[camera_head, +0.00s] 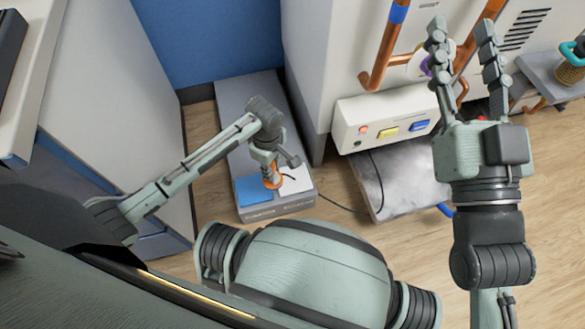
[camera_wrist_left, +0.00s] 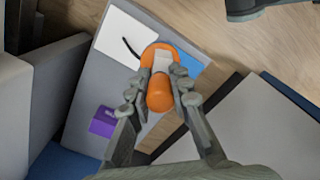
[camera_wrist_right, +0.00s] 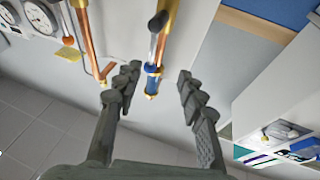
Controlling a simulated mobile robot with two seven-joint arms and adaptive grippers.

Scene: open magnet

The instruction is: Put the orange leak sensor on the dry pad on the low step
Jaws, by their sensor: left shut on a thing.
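My left gripper (camera_head: 270,165) is shut on the orange leak sensor (camera_head: 273,182), low over the front end of the grey low step (camera_head: 245,100). A blue pad (camera_head: 254,191) and a white pad (camera_head: 296,178) lie side by side there.
A white control box (camera_head: 390,120) with coloured buttons stands right of the step, above a grey slab (camera_head: 400,180). Copper pipes (camera_head: 385,50) run near my right gripper. A pale cabinet (camera_head: 120,90) borders the step's left. A purple box (camera_wrist_left: 103,121) is on the step.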

